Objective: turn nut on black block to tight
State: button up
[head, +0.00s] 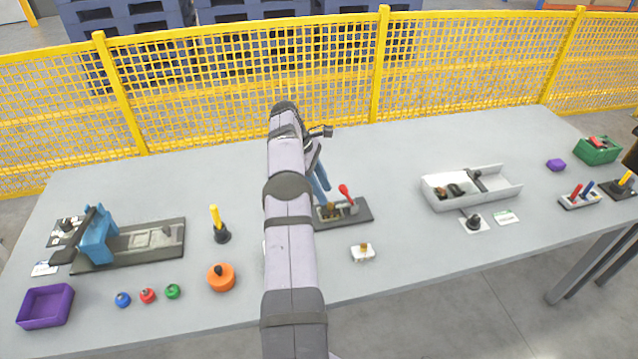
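A dark base plate (361,217) lies near the table's middle, partly hidden behind my arm. A brass-coloured fitting (327,210) and a red-handled lever (347,196) stand on it. I cannot tell for sure whether this is the black block with the nut. A small black knob-like part (473,223) sits on a white plate further right.
The table (400,150) has free room at the back. Left are a blue clamp (97,236) on a dark plate, a yellow-handled lever (216,220), an orange round part (221,277) and a purple tray (45,322). A grey tray (505,187) stands right. A yellow fence (440,60) runs behind.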

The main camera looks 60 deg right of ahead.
jog(key=shift+p+v, duration=1.15)
jog(key=shift+v, duration=0.55)
jog(key=shift+s, duration=0.1)
notch_tip(320, 180, up, 12)
jog(key=p, duration=0.1)
send_over(330, 204)
jog(key=w+a, duration=0.2)
jog(key=s+a+f+n+h, duration=0.1)
jog(key=s+a+f+n, duration=0.1)
jog(key=f, duration=0.3)
jog(key=s+a+f+n, duration=0.2)
jog(key=f+n, duration=0.1)
jog(key=f, duration=0.2)
jog(key=shift+w+d+f+n+t+h+p, duration=0.25)
jog(key=shift+w+d+f+n+t+p, duration=0.2)
jog(key=shift+d+f, duration=0.7)
jog(key=shift+w+d+f+n+t+h+p, duration=0.2)
jog(key=shift+w+d+f+n+p, duration=0.25)
jog(key=shift+f, duration=1.35)
jog(key=shift+w+d+f+n+t+h+p, duration=0.3)
jog(key=shift+d+f+p, duration=0.25)
jog(key=shift+d+f, duration=0.7)
jog(key=shift+a+f, duration=0.15)
jog(key=shift+a, duration=0.1)
